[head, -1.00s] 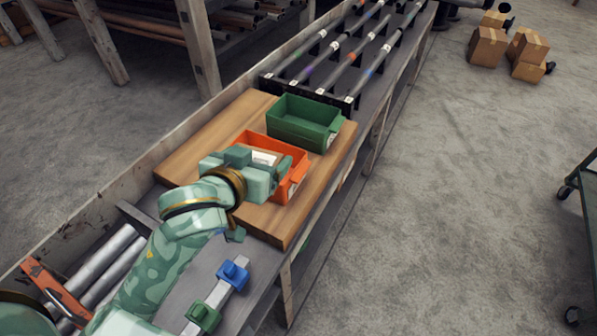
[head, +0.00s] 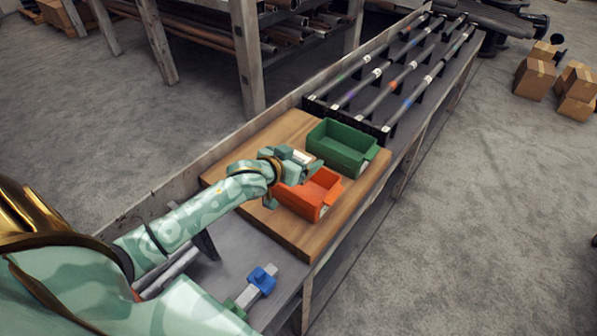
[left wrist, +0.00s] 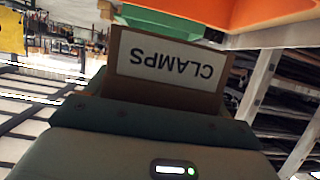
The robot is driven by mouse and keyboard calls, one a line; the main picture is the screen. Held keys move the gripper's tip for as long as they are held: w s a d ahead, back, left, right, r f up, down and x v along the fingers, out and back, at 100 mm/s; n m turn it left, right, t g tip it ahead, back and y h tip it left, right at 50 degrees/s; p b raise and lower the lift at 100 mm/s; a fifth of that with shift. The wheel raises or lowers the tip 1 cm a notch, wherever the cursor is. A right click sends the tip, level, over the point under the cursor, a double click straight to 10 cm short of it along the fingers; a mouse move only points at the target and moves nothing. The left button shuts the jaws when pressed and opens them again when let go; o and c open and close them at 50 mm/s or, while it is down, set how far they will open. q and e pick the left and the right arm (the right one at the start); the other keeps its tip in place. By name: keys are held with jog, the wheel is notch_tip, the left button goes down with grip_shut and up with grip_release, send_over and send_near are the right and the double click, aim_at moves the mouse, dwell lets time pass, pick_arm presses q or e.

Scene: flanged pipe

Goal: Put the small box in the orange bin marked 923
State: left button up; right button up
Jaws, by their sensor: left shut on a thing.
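My left gripper (head: 293,163) is shut on the small box (head: 303,157), whose pale face shows at the fingers. In the left wrist view the box (left wrist: 168,70) is brown cardboard with a white label reading CLAMPS, upside down in the picture. The orange bin (head: 322,196) stands on a wooden board. The gripper and box overlap its back left corner in the head view; their exact height above it is hard to tell. An orange surface (left wrist: 265,12) shows close to the box in the left wrist view. No number is readable. My right gripper is out of view.
A green bin (head: 342,150) stands directly behind the orange one on the wooden board (head: 262,150). Beyond it, several pipes (head: 395,80) lie in a black rack. A blue clamp (head: 262,280) sits at the bench's near end. Cardboard boxes (head: 535,78) are on the floor at right.

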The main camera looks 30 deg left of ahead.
pick_arm(q)
jog(key=shift+w+a+f+b, duration=0.2)
jog(key=shift+w+a+f, duration=0.1)
jog(key=shift+f, duration=0.2)
jog(key=shift+w+a+f+b, duration=0.15)
jog(key=shift+w+a+f, duration=0.15)
jog(key=shift+f, duration=0.15)
notch_tip(320, 180, down, 3)
jog(key=shift+w+a+f+b, duration=0.1)
jog(key=shift+f+b, duration=0.05)
jog(key=shift+b, duration=0.55)
jog(key=shift+f, duration=0.1)
jog(key=shift+f, duration=0.5)
jog(key=o, duration=1.1)
jog(key=d+r+p+v, duration=0.1)
jog(key=p+v, duration=0.2)
jog(key=v, duration=0.9)
jog(key=shift+a, duration=0.45)
